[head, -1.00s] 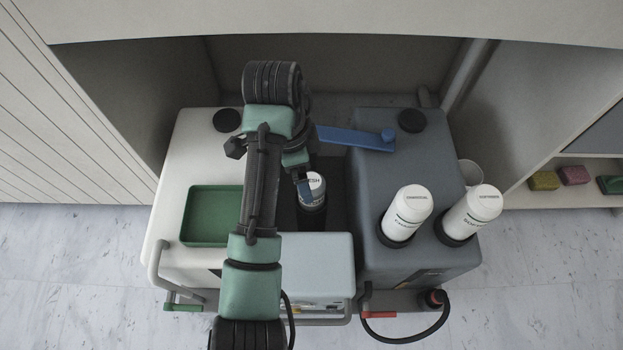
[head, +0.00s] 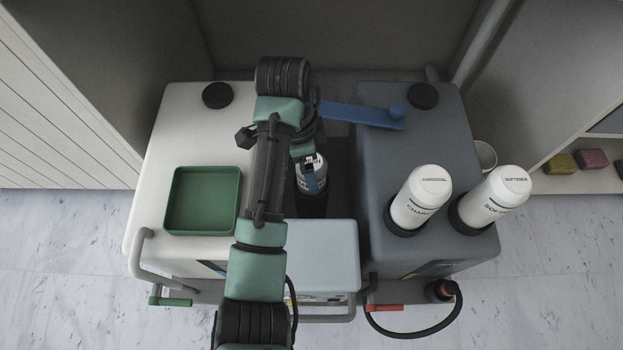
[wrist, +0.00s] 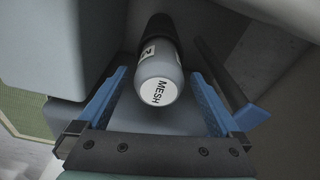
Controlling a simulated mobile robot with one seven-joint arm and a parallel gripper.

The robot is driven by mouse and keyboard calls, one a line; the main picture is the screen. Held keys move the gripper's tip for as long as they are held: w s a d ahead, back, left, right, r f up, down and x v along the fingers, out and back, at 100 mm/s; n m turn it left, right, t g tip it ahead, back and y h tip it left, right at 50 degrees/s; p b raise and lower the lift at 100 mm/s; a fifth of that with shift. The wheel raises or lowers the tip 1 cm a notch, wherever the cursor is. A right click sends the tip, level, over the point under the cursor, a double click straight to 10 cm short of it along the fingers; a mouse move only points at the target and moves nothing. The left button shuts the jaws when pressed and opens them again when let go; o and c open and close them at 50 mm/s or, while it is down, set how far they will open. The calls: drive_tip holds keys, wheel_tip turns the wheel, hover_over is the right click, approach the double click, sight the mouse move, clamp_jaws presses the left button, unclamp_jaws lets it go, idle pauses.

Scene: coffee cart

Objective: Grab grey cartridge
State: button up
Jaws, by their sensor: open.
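The grey cartridge (wrist: 160,66), with MESH on its white round end, stands in the dark recess between the white and dark grey housings. In the wrist view it lies between the two blue fingers of my gripper (wrist: 158,78), with a gap visible on each side. My gripper is open and holds nothing.
White charcoal (head: 421,199) and softener (head: 492,197) cartridges stand tilted in black rings at the right. A blue lever (head: 362,116) crosses the recess's far side. A green tray (head: 203,200) sits on the white housing (head: 150,195). A pale box (head: 320,248) stands in front.

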drive_tip(key=f+b, duration=0.2)
drive_tip(key=d+f+b, duration=0.1)
drive_tip(key=f+b, duration=0.1)
drive_tip(key=shift+f, duration=0.3)
drive_tip(key=shift+r, duration=0.1)
drive_tip(key=shift+c, duration=0.3)
drive_tip(key=c, duration=1.4)
clamp_jaws()
drive_tip(key=shift+r, duration=0.1)
